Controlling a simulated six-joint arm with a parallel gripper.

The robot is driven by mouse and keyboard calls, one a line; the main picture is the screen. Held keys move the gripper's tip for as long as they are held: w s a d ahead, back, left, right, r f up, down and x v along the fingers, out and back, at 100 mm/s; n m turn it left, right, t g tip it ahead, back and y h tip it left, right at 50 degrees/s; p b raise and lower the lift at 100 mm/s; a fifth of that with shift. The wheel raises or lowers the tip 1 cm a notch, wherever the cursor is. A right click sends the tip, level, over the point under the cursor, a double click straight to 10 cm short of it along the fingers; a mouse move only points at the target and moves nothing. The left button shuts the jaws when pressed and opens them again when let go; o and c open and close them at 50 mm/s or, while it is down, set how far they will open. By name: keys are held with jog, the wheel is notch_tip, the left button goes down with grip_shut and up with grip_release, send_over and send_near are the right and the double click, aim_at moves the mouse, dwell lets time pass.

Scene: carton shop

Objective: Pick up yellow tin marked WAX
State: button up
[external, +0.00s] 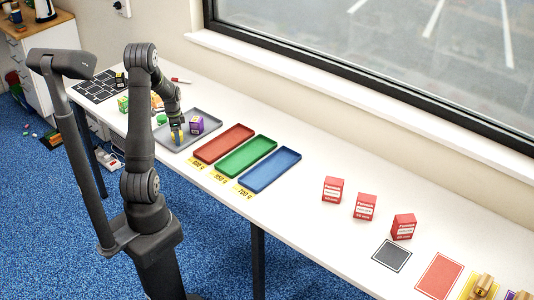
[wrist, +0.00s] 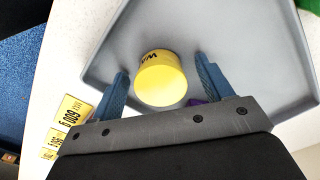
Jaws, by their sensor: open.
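The yellow tin (wrist: 160,82) stands in the grey tray, with dark WAX lettering on its side in the wrist view. My gripper (wrist: 161,80) is open, with one blue finger on each side of the tin. Gaps show between the tin and both fingers. In the external view my gripper (external: 177,134) is low over the grey tray (external: 208,114), and the tin is mostly hidden by the fingers there.
A purple box (external: 196,125) stands in the tray close to my gripper. Green items (external: 123,104) are left of it. Red (external: 222,144), green (external: 246,156) and blue (external: 270,169) trays lie to the right. Red cartons (external: 333,189) stand farther along the table.

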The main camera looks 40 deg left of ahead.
jog(key=c, duration=1.1)
jog(key=shift+r, duration=0.1)
